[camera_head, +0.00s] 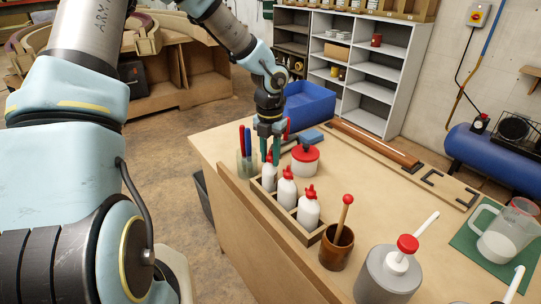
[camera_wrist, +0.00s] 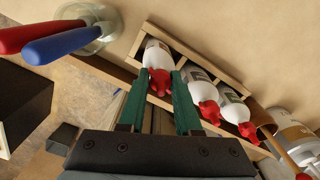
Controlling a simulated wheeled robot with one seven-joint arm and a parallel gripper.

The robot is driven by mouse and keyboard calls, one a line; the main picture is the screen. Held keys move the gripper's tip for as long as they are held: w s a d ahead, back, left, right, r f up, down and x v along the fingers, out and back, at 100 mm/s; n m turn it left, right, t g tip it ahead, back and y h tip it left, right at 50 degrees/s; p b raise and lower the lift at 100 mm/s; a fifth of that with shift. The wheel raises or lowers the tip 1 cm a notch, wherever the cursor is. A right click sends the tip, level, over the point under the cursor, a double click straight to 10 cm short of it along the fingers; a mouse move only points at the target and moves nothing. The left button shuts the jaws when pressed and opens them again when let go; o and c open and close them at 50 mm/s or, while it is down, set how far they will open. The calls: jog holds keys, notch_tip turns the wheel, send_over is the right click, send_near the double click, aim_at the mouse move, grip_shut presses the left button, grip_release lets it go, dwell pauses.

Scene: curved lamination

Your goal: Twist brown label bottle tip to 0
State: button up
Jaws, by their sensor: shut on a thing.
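Three white glue bottles with red tips stand in a row in a wooden rack (camera_head: 302,228). My gripper (camera_head: 270,158) points down over the bottle at the far end of the row (camera_head: 268,178), its green fingers on either side of that bottle's red tip. In the wrist view my gripper (camera_wrist: 160,78) is shut on this red tip (camera_wrist: 160,84), with the bottle (camera_wrist: 157,55) upright below. The middle bottle (camera_head: 286,192) and the near bottle (camera_head: 308,210) are untouched. The label colours are too small to tell surely.
A cup of red and blue handled tools (camera_wrist: 88,30) stands close beside the gripper. A red-lidded white pot (camera_head: 305,162) is to the right of the rack. A brown cup with a brush (camera_head: 337,250) and a large grey container (camera_head: 388,277) stand nearer. The table's middle is clear.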

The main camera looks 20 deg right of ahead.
jog(key=shift+s+f+m, duration=0.1)
jog(key=shift+f+m, duration=0.05)
jog(key=shift+m, duration=0.15)
jog(key=shift+o, duration=0.2)
jog(key=shift+m, duration=1.3)
jog(key=shift+o, duration=0.2)
jog(key=shift+m, duration=0.4)
jog(key=o, duration=1)
jog(key=shift+r, duration=3.6)
